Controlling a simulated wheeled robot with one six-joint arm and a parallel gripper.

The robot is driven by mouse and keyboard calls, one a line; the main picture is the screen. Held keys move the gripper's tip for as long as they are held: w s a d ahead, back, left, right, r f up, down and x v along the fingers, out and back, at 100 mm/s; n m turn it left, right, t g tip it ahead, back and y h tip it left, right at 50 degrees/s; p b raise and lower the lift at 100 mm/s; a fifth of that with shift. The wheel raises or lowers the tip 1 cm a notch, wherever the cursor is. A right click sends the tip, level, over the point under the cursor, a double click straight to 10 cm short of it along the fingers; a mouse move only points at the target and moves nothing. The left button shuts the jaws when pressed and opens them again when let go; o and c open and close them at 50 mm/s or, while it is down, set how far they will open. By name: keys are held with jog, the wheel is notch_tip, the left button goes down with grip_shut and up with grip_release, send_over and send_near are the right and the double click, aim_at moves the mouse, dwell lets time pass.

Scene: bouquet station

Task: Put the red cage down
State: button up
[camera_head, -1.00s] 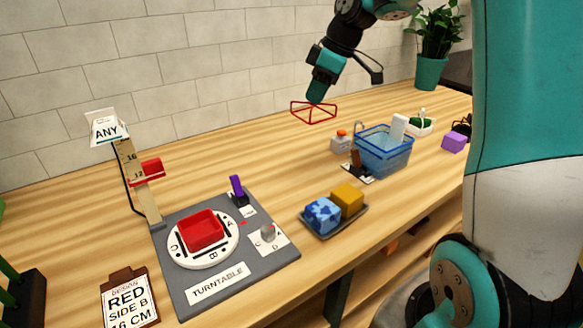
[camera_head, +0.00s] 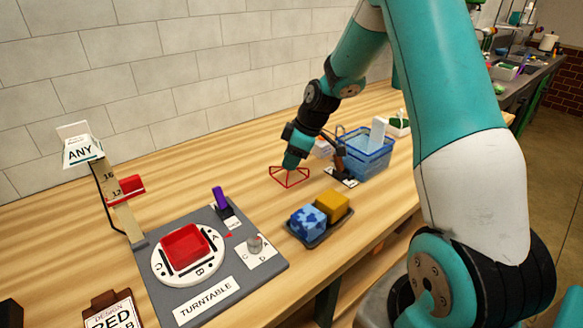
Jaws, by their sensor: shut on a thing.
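The cage is low over the bare wooden counter, left of the blue basket and behind the dark tray. I cannot tell whether its base touches the wood.
A dark tray (camera_head: 322,238) with a blue block (camera_head: 307,222) and a yellow block (camera_head: 333,205) stands in front. The blue basket (camera_head: 369,165) is to the right. The turntable board (camera_head: 175,312) with a red dish (camera_head: 185,245) is at the left. Bare counter (camera_head: 220,172) lies left of the cage.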

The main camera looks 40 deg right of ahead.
jog(key=shift+f, duration=1.75)
jog(key=shift+f, duration=0.2)
jog(key=o, duration=0.9)
jog(key=shift+r, duration=0.1)
jog(key=shift+r, duration=0.1)
